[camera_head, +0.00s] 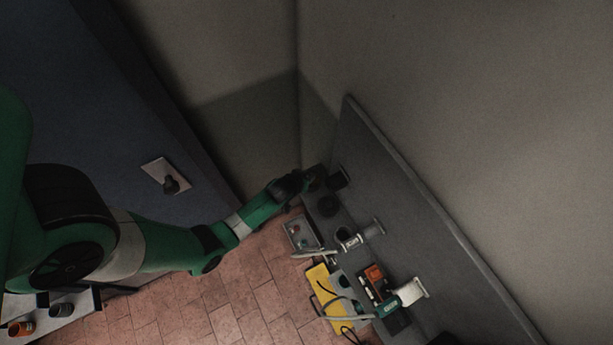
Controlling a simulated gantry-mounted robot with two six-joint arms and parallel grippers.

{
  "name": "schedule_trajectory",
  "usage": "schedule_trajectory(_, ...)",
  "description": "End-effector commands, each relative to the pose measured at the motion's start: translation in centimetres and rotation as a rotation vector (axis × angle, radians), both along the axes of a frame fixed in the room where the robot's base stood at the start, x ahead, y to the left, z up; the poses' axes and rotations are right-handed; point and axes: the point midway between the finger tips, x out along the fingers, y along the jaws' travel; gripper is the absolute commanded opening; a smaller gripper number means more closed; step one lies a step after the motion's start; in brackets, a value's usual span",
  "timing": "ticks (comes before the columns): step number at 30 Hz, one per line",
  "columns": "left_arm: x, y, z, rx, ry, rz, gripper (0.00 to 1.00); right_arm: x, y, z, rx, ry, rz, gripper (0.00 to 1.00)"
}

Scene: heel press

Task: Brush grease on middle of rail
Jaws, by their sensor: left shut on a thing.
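My left arm is green and reaches from the left across the picture to the far end of the bench. My left gripper (308,181) is at the bench's far left corner, close to the wall. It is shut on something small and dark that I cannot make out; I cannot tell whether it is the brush. A dark round thing (328,206) stands on the bench just below the gripper. No rail or grease can be made out clearly. My right gripper is not in view.
A grey panel (400,205) rises behind the bench. Along the bench are a grey box with buttons (299,232), a clamp-like fitting (347,237), a yellow piece (325,298), an orange part (375,274) and loose cables. The tiled floor (200,305) is clear.

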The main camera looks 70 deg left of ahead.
Motion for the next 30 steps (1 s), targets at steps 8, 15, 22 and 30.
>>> schedule_trajectory(8, 0.01, 0.01, -0.4, 0.0, 0.0, 0.0, 0.0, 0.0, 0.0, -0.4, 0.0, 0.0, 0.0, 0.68)
schedule_trajectory(15, 0.01, 0.01, -0.7, 0.0, 0.0, 0.0, 0.0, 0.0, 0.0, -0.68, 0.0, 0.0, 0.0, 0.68)
schedule_trajectory(22, 0.01, 0.01, -0.97, 0.0, 0.0, 0.0, 0.0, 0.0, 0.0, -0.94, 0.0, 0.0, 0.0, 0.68)
schedule_trajectory(30, 0.01, 0.0, -0.91, 0.0, 0.0, 0.0, 0.0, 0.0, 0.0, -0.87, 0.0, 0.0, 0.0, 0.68)
